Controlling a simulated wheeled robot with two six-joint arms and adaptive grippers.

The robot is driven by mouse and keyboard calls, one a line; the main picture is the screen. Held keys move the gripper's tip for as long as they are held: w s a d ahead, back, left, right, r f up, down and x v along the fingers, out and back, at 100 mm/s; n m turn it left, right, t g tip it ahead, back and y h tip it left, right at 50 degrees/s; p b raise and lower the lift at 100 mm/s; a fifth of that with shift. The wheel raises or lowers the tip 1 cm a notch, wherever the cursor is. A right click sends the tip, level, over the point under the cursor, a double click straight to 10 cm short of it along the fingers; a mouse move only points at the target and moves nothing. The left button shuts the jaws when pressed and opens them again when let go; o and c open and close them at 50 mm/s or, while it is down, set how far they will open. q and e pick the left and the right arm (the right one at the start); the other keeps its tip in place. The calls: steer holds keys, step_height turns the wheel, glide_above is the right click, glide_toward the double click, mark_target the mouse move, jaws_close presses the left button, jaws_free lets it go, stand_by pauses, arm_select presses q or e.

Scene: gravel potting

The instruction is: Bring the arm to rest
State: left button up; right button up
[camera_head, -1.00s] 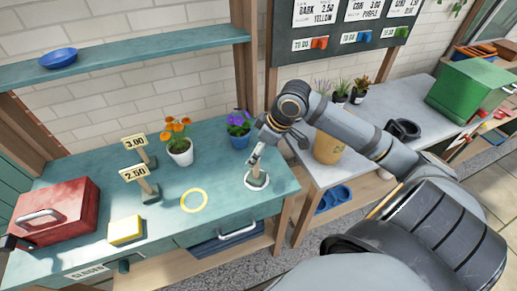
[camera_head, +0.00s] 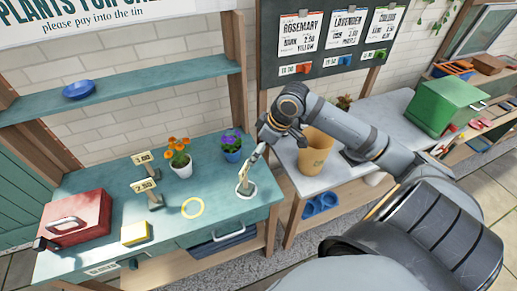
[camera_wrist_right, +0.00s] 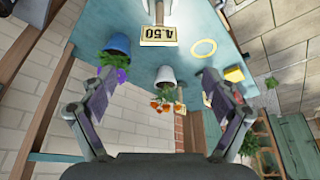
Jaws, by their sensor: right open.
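The gripper's lower part is small and partly covers the sign's surroundings in the head view. I cannot make out my left gripper.
The teal bench holds an orange-flowered pot (camera_head: 179,162), a purple-flowered pot (camera_head: 231,152), two other price signs, a yellow ring (camera_head: 193,207), a yellow block (camera_head: 135,233) and a red box (camera_head: 77,217). A tan pot (camera_head: 314,152) stands on the grey bench under my arm.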

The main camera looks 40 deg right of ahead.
steer(key=s+a+f+m, duration=0.2)
steer(key=s+a+f, duration=0.4)
steer(key=f, duration=0.4)
steer(key=s+f+m+h, duration=0.3)
steer(key=s, duration=0.6)
step_height(320, 180, down, 31)
steer(key=s+d+g+b, duration=0.2)
steer(key=d+b, duration=0.1)
steer(key=b, duration=0.1)
arm_select(q)
step_height(320, 180, down, 7)
steer(key=b, duration=0.2)
steer(key=shift+w+r+b, duration=0.15)
steer(key=shift+w+b, duration=0.2)
steer(key=shift+w, duration=0.05)
arm_select(e)
steer(key=s+f, duration=1.8)
steer(key=shift+d+m+g, duration=0.25)
steer(key=shift+m+g, duration=0.15)
steer(key=shift+f, duration=0.1)
